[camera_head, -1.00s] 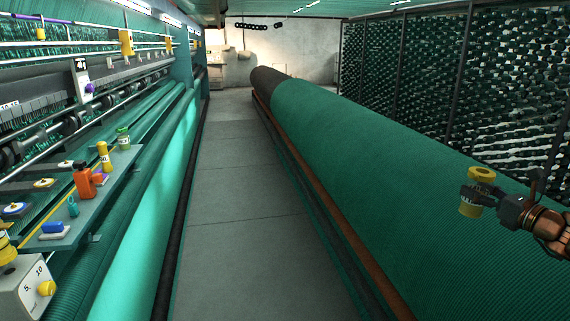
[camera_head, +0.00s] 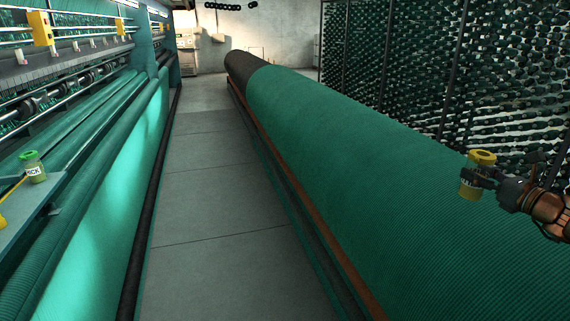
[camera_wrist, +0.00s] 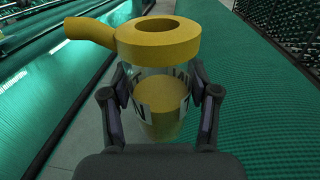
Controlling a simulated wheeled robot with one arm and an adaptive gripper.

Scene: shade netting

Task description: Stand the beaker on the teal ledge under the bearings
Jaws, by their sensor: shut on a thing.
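The beaker (camera_wrist: 161,92) is a clear vessel with yellow contents, dark markings and a thick yellow ring-shaped top with a side handle or spout. My gripper (camera_wrist: 161,105) is shut around its sides in the wrist view. In the head view the beaker (camera_head: 470,187) is held upright at the right by my gripper (camera_head: 480,178), in front of the big green roll. A teal ledge (camera_head: 38,203) runs along the machine at the far left, partly cut off by the frame. I cannot tell which bearings the task means; dark round parts (camera_head: 62,81) line a machine rail above.
A labelled jar with a green lid (camera_head: 34,168) stands on the ledge. The long green netting roll (camera_head: 350,150) fills the right side. A grey floor aisle (camera_head: 205,200) lies clear between roll and machine. Racks of dark spools (camera_head: 410,70) stand behind.

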